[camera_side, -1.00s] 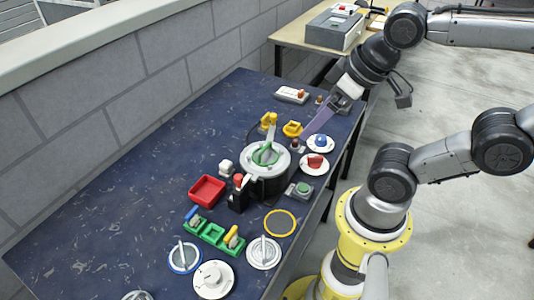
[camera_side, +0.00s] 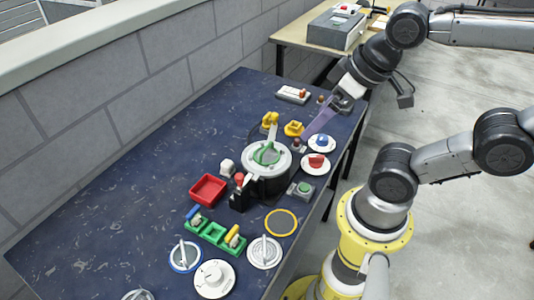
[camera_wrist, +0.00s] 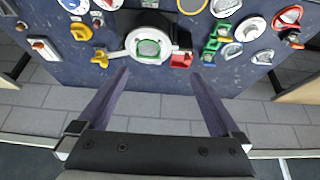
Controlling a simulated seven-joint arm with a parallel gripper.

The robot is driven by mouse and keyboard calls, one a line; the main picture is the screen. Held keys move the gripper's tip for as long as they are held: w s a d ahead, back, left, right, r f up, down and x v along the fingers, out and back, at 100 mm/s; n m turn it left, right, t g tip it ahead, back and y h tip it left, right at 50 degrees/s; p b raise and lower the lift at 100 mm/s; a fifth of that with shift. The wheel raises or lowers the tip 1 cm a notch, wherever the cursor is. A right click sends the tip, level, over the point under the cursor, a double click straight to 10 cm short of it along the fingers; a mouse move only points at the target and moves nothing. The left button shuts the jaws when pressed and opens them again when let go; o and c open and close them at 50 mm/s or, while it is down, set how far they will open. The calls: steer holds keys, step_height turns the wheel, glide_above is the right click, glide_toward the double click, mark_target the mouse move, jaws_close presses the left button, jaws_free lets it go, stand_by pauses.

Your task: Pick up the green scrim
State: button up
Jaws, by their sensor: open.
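A green, ring-like piece (camera_side: 267,153) lies on top of the round white-rimmed device (camera_side: 282,163) in the middle of the table; I take it to be the green scrim. In the wrist view the green ring (camera_wrist: 149,47) shows inside the white round rim (camera_wrist: 131,41), beyond my fingertips. My gripper (camera_side: 313,128) is to the right of the device in the side view, above the table's right edge and apart from the green piece. In the wrist view my gripper (camera_wrist: 160,74) has its two long purple fingers wide apart, with nothing between them.
A red tray (camera_side: 208,189) and a green holder (camera_side: 213,232) stand left of and in front of the device. The table's (camera_side: 130,185) left part is bare. A brick wall runs behind.

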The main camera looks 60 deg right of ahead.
steer(key=m+g, duration=0.5)
steer(key=m, duration=1.3)
glide_above(266, 146)
step_height(266, 146, down, 3)
steer(key=shift+g, duration=0.3)
step_height(266, 146, down, 14)
steer(key=shift+s+r, duration=0.1)
steer(key=shift+r, duration=0.05)
steer(key=c, duration=1.1)
